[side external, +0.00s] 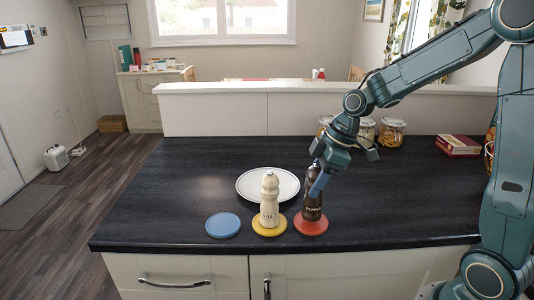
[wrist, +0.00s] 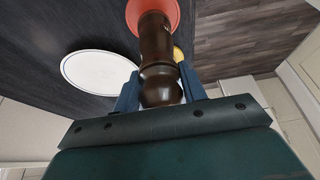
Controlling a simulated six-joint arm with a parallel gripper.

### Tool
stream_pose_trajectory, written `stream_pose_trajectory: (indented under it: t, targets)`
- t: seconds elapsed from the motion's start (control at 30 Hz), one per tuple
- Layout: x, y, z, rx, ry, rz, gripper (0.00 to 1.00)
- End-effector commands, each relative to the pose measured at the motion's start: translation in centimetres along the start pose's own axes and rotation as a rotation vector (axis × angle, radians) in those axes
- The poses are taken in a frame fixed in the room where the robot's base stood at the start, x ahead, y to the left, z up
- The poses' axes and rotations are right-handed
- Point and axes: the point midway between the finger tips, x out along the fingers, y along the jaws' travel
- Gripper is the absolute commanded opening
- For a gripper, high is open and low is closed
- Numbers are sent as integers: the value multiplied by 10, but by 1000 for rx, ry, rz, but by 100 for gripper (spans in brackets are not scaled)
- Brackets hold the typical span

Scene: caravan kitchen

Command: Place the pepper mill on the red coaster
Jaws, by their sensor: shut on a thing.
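The dark brown pepper mill (side external: 312,208) stands upright at the red coaster (side external: 310,227) in the side view. Its base appears to be on the coaster or just above it; I cannot tell whether they touch. My gripper (side external: 320,181) is shut on the upper part of the mill. In the wrist view the mill (wrist: 156,45) sits between the two blue fingers (wrist: 160,92), with the red coaster (wrist: 173,12) beyond its base. A cream salt mill (side external: 269,200) stands on the yellow coaster (side external: 268,229) just left of the pepper mill.
An empty blue coaster (side external: 223,225) lies left of the salt mill. A white plate (side external: 250,185) lies behind the mills.

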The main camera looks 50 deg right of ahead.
Motion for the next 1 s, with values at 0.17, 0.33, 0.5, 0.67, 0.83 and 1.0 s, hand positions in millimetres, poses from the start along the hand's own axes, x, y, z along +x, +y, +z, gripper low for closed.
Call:
stream_pose_trajectory:
  t: [0.17,0.33,0.5,0.67,0.83,1.0]
  targets:
    - [13,0,6,-1,0,1,0]
    - [14,0,6,-1,1,2,0]
    - [15,0,6,-1,0,1,0]
    - [17,0,7,0,0,1,49]
    - [17,0,7,0,0,1,63]
    - [17,0,7,0,0,1,63]
